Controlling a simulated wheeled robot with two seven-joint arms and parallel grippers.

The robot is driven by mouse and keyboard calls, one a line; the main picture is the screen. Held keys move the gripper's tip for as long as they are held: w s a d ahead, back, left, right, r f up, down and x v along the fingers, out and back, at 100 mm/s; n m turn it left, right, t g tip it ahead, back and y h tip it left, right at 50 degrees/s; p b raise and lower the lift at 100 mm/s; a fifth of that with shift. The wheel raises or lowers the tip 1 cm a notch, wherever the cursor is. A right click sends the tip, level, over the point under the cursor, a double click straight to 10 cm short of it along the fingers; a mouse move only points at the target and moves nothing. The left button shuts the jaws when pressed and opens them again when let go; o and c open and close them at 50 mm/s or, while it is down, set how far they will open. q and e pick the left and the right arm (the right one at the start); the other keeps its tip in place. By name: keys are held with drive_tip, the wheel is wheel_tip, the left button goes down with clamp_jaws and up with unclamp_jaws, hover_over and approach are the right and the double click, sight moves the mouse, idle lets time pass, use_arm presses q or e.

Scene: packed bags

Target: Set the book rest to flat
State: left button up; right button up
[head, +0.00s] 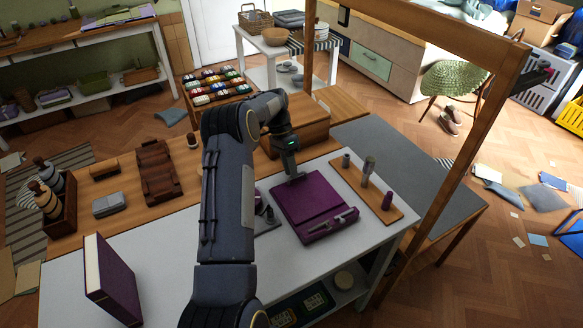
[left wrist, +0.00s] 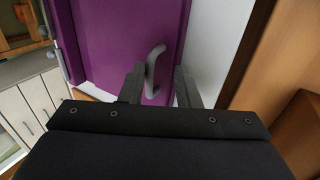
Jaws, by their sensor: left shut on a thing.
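The purple book rest (head: 318,208) stands on the white tabletop, with a ledge along its front edge. In the head view I cannot tell how steep its panel is. My left gripper (head: 292,178) is at its back left edge. In the left wrist view the purple panel (left wrist: 115,40) fills the upper middle, with a curved grey handle (left wrist: 154,66) on it. The left gripper (left wrist: 158,88) has its fingers on either side of this handle and is shut on it. My right gripper is in neither view.
A purple book (head: 112,282) stands upright at the front left. A wooden board (head: 355,184) with several small upright items lies right of the rest. A brown box (head: 300,135) is behind it. A wooden post (head: 460,150) rises at the right.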

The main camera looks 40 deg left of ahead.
use_arm(q)
drive_tip(key=shift+o, duration=1.2)
drive_tip(key=shift+a+f, duration=0.35)
drive_tip(key=shift+f, duration=0.1)
drive_tip(key=shift+r, duration=0.1)
drive_tip(key=shift+d, duration=0.1)
drive_tip(key=shift+r, duration=0.1)
drive_tip(key=v, duration=0.7)
drive_tip(key=shift+r, duration=0.35)
drive_tip(key=shift+w, duration=0.1)
